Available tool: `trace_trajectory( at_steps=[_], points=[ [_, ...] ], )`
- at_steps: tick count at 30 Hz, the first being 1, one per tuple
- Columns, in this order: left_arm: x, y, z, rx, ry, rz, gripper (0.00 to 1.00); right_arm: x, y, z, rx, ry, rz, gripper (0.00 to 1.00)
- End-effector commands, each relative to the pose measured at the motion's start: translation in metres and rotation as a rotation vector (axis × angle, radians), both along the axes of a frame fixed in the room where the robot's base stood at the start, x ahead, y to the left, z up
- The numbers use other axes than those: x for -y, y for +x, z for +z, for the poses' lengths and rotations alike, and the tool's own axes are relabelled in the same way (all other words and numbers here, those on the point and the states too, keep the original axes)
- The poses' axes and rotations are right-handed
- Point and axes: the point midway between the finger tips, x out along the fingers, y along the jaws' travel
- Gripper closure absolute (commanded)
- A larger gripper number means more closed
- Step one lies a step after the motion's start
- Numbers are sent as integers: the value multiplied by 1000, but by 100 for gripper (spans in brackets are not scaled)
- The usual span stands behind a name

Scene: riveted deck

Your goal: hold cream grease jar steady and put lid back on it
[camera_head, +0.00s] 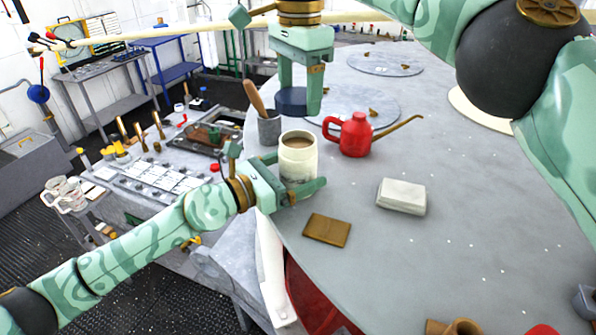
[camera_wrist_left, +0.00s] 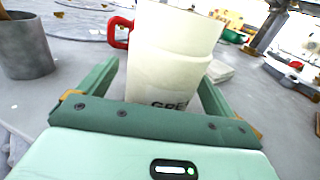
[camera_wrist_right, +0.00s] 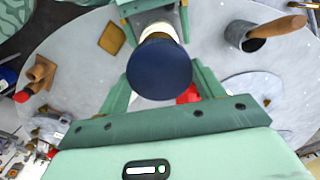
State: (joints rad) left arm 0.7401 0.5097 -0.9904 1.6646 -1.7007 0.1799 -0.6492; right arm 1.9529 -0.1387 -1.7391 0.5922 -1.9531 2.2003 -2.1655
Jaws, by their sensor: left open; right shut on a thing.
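The cream grease jar (camera_head: 298,168) stands upright and uncovered on the grey table, with brown grease showing inside its mouth. My left gripper (camera_head: 303,178) is open with its fingers on either side of the jar. In the left wrist view the jar (camera_wrist_left: 170,60) rises between the fingers, with part of its dark lettering visible. My right gripper (camera_head: 299,98) is shut on the dark blue lid (camera_head: 291,102) and holds it above the jar, apart from it. In the right wrist view the lid (camera_wrist_right: 159,70) hides most of the jar.
A red oil can (camera_head: 355,136) stands right of the jar. A grey cup (camera_head: 269,129) with a wooden-handled tool is behind it at left. A brown pad (camera_head: 327,230) and a pale block (camera_head: 401,196) lie in front. The table's right side is mostly clear.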

Motion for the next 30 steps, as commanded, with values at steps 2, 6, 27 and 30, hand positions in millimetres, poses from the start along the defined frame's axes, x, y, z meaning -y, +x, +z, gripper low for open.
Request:
trace_trajectory(
  at_steps=[2, 6, 27, 30],
  points=[
    [5, 3, 0, 0, 0, 0, 9, 0, 0, 0, 0, 0, 0, 54],
    [8, 5, 0, 1, 1, 0, 9, 0, 0, 0, 0, 0, 0, 54],
    [8, 5, 0, 1, 1, 0, 75, 1, 0, -20, -4, 0, 2, 54],
    [8, 5, 0, 1, 1, 0, 75, 0, 0, -35, -2, 1, 2, 54]
  ],
)
